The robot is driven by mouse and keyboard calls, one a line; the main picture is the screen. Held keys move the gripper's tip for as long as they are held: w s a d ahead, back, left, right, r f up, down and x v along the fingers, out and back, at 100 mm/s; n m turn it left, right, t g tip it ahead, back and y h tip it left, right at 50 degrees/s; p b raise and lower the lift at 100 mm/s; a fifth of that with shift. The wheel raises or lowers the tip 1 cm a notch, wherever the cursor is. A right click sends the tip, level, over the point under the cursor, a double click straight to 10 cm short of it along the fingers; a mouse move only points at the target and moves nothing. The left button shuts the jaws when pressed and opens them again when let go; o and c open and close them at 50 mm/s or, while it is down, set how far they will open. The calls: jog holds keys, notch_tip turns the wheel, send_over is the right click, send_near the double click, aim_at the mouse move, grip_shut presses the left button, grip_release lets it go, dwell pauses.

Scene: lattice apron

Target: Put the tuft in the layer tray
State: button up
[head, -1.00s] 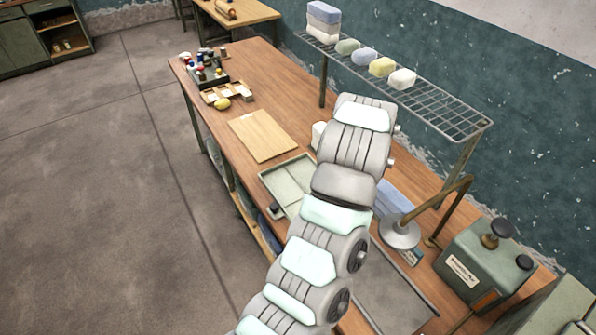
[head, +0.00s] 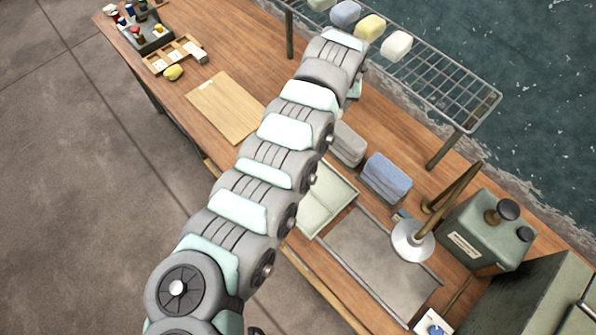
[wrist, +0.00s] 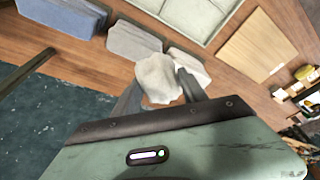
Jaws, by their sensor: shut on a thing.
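The tuft (wrist: 157,76), a pale whitish fluffy lump, sits between the dark fingers of my gripper (wrist: 161,90) in the wrist view. My gripper is shut on it; its height above the bench cannot be told. The layer tray, taken to be the shallow pale-green tray (head: 338,206), lies on the bench and is partly covered by my arm in the head view. It also shows at the top of the wrist view (wrist: 221,10), beyond the tuft and apart from it. In the head view my gripper is hidden behind my arm.
Grey (head: 346,146) and blue (head: 387,180) folded stacks stand beside the tray. A wire rack (head: 448,88) holds several coloured lumps. A wooden board (head: 227,106) lies left of my arm. A lamp-like disc (head: 411,242) and green canister (head: 478,240) stand at right.

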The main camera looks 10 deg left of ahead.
jog(key=s+a+f+n+g+y+p, duration=0.15)
jog(key=s+a+n+p, duration=0.3)
jog(key=a, duration=0.45)
jog(key=s+a+f+n+t+p, duration=0.1)
jog(key=s+a+f+n+p, duration=0.15)
jog(key=s+a+p, duration=0.5)
jog(key=shift+n+g, duration=0.35)
jog(key=shift+n, duration=0.15)
jog(key=b+x, duration=0.3)
jog(key=x, duration=0.2)
jog(key=s+b+x, duration=0.1)
jog(key=b+x, duration=0.1)
jog(key=x, duration=0.2)
jog(key=b+x, duration=0.3)
jog(key=x, duration=0.2)
jog(key=shift+s+d+f+b, duration=0.25)
jog(key=shift+s+f+b, duration=0.05)
jog(key=shift+f, duration=0.25)
jog(key=shift+w+f+y+p, duration=0.15)
jog(key=shift+f+y+p, duration=0.1)
jog(key=shift+f+p, duration=0.1)
jog(key=shift+f, duration=2.05)
jog(key=shift+f, duration=0.1)
